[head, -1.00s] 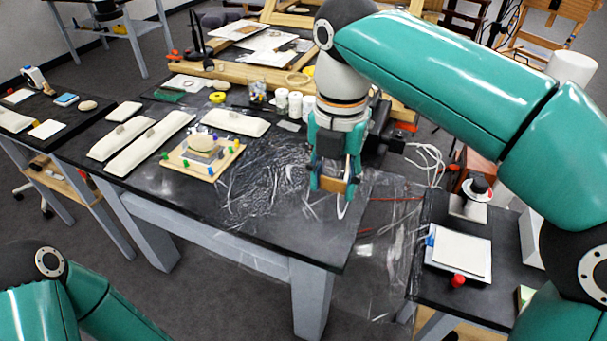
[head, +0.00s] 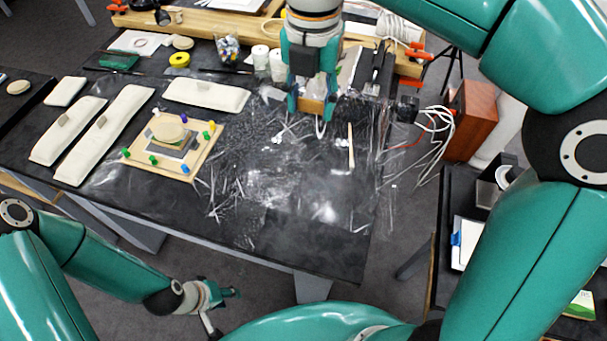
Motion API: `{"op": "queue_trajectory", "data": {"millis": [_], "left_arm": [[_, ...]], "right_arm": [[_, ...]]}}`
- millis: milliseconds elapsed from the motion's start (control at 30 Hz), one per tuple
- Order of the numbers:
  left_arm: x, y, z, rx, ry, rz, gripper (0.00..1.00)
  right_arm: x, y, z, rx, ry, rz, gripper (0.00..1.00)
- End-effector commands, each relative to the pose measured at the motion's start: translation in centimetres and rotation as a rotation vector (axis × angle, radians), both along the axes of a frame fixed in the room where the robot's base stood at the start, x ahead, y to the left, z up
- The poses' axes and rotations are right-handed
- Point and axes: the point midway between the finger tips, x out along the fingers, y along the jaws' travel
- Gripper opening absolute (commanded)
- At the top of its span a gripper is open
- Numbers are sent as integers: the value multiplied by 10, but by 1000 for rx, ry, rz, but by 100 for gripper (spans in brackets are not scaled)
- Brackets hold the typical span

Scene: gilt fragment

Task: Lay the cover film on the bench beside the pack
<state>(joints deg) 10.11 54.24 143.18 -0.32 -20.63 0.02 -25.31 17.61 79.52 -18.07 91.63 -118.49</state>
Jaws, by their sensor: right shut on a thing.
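The clear, crinkled cover film (head: 265,180) lies spread over the right part of the black bench (head: 310,238), with bright glints and creases. It is right of the wooden board (head: 140,160), which carries coloured pins and a round pale piece on a grey block; I take this to be the pack. My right gripper (head: 312,112) points down at the film's far side and is shut on the film, as far as I can tell. A tan piece and a white loop show at its fingertips. My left gripper (head: 224,308) is low, in front of the bench, open and empty.
Several cream cushions (head: 115,130) lie left of and behind the board. White jars (head: 261,60), a yellow tape roll (head: 179,60) and a timber frame (head: 200,22) are at the back. A pale stick (head: 351,146) and white cables (head: 435,125) are right.

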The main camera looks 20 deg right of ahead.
Motion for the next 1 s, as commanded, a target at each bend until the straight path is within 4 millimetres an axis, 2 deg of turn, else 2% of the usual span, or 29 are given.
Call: {"op": "queue_trajectory", "data": {"millis": [300, 500, 600, 767, 1000], "left_arm": [[0, 0, -10, 0, 0, 0, 40], [0, 0, -10, 0, 0, 0, 40], [0, 0, -10, 0, 0, 0, 40], [0, 0, -10, 0, 0, 0, 40], [0, 0, -10, 0, 0, 0, 40]], "right_arm": [[1, 7, -82, -2, 8, 21, 13], [2, 8, -127, -2, 6, 22, 13], [3, 9, -139, 0, 3, 23, 13], [3, 9, -149, 0, 3, 24, 13], [2, 9, -181, -1, 3, 24, 13]]}}
